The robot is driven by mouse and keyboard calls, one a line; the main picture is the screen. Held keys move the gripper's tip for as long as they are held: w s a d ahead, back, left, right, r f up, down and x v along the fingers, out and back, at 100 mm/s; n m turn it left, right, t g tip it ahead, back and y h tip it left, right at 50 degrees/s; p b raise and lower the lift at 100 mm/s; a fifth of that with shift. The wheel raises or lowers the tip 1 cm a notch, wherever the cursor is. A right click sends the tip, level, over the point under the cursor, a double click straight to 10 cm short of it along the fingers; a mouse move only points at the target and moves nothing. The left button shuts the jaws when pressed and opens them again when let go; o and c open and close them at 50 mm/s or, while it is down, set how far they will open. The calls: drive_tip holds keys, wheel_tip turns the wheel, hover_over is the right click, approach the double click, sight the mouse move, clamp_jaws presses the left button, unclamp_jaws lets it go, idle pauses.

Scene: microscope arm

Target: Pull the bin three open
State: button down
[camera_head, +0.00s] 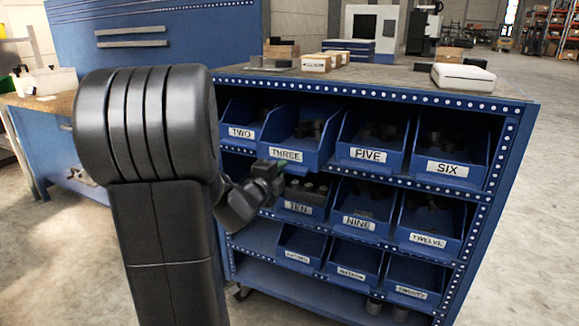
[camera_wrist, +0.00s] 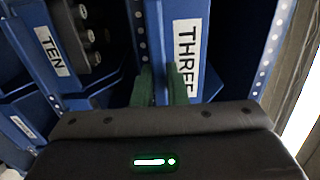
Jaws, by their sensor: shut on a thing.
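The bin labelled THREE (camera_head: 305,139) is a blue open-top bin on the upper shelf of the blue rack, with dark parts inside. It juts out further forward than the bins beside it. My gripper (camera_head: 280,167) is at its front lower edge, just below the THREE label. In the wrist view the green fingertips (camera_wrist: 161,85) close on the front of bin THREE (camera_wrist: 205,75), beside its label. The exact spot of contact is partly hidden by the fingers.
Bin TWO (camera_head: 241,131) is to the left and bin FIVE (camera_head: 367,153) to the right, both set further back. Bin TEN (camera_head: 297,207) lies below my gripper. Boxes (camera_head: 316,63) and a white case (camera_head: 463,77) stand on the rack top.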

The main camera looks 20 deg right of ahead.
drive_tip(key=v, duration=0.7)
drive_tip(key=c, duration=1.4)
unclamp_jaws()
drive_tip(key=shift+c, duration=0.2)
drive_tip(key=p+v, duration=0.1)
drive_tip(key=v, duration=1.3)
drive_tip(key=shift+p, duration=0.35)
drive_tip(key=shift+d, duration=0.15)
drive_tip(key=b+x, duration=0.2)
drive_tip(key=x, duration=1.1)
drive_tip(key=shift+w+d, duration=0.25)
drive_tip(key=shift+w, duration=0.05)
